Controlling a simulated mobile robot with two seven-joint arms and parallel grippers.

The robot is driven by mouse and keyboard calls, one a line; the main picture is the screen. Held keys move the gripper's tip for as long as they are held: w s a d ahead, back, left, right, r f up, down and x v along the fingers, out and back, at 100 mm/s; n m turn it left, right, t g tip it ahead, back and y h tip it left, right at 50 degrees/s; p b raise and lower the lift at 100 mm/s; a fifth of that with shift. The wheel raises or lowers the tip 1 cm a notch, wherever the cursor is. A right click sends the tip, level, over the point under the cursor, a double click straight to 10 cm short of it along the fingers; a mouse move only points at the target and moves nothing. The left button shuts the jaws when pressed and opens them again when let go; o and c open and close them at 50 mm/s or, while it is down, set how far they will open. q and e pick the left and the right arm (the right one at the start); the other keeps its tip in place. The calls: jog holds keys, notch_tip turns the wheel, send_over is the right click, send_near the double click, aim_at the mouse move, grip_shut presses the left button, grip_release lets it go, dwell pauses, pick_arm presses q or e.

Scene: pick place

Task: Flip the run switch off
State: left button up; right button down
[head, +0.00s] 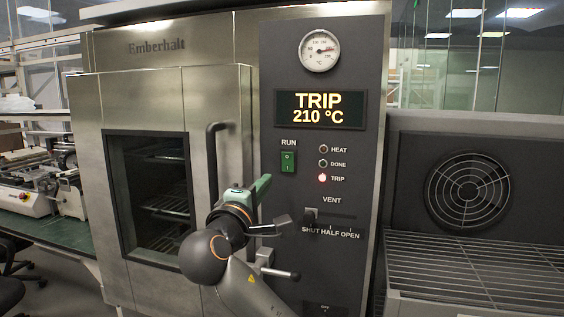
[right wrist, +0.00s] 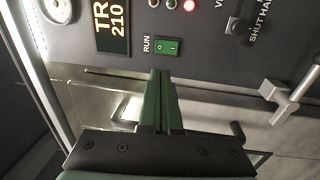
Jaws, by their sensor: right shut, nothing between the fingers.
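The run switch (head: 288,161) is a small green rocker under the word RUN on the oven's dark control panel (head: 345,110). It also shows in the right wrist view (right wrist: 168,46), just beyond my fingertips. My right gripper (head: 264,183) has green fingers and is below and left of the switch in the head view. In the right wrist view the fingers (right wrist: 160,72) are pressed together and empty, pointing at the switch with a small gap in the picture. I cannot tell for sure which half of the rocker is pressed in. My left gripper is not in view.
The display (head: 319,109) reads TRIP 210 °C, and the red TRIP lamp (head: 322,178) glows. The vent slider (head: 311,214) is below, near SHUT. The oven door's vertical handle (head: 212,160) stands left of my right gripper. A grille shelf (head: 480,270) is at right.

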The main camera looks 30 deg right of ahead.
aim_at(287, 157)
pick_arm(q)
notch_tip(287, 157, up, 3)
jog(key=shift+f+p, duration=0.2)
jog(key=shift+p, duration=1)
pick_arm(e)
jog(key=x, duration=1.2)
jog(key=shift+w+d, duration=0.25)
jog(key=shift+r, duration=0.1)
jog(key=shift+w+d+r, duration=0.1)
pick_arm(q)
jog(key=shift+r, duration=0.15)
